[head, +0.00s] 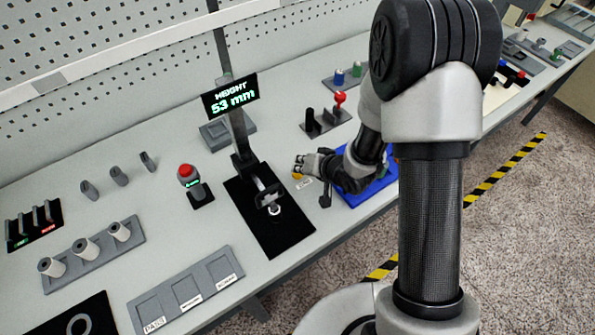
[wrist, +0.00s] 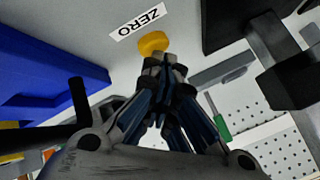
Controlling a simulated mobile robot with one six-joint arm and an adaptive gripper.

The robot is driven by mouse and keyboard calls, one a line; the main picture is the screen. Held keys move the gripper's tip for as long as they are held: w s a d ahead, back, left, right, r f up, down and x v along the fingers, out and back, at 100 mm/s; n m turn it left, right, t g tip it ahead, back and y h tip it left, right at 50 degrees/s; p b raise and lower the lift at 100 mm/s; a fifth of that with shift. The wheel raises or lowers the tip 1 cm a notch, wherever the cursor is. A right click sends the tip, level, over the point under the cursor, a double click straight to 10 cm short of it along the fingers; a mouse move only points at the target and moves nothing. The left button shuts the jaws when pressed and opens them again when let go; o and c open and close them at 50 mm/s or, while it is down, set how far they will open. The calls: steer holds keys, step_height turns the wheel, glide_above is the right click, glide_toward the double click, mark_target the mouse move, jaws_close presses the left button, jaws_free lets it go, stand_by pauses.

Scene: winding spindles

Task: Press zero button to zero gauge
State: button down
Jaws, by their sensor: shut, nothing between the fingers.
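The height gauge display (head: 230,97) reads "HEIGHT 53 mm" in the head view. Its post stands on a black base mat (head: 285,232). The yellow zero button (wrist: 153,42) is beside a white "ZERO" label (wrist: 137,21) in the wrist view. My gripper (wrist: 160,60) is shut and empty, with its fingertips at the button's near edge; I cannot tell whether they touch it. In the head view my gripper (head: 302,163) is low over the bench, and a bit of the yellow button (head: 297,176) shows just below the fingertips.
A blue tray (head: 350,196) is partly hidden behind my arm. A red button post (head: 188,180) stands left of the gauge. A holder with dark and red pieces (head: 325,122) is behind my gripper. Labelled grey bins (head: 187,290) lie at the front left.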

steer(key=shift+r+p, duration=0.85)
step_height(320, 180, up, 5)
steer(key=p, duration=0.4)
steer(key=shift+p, duration=0.35)
stand_by(0.4)
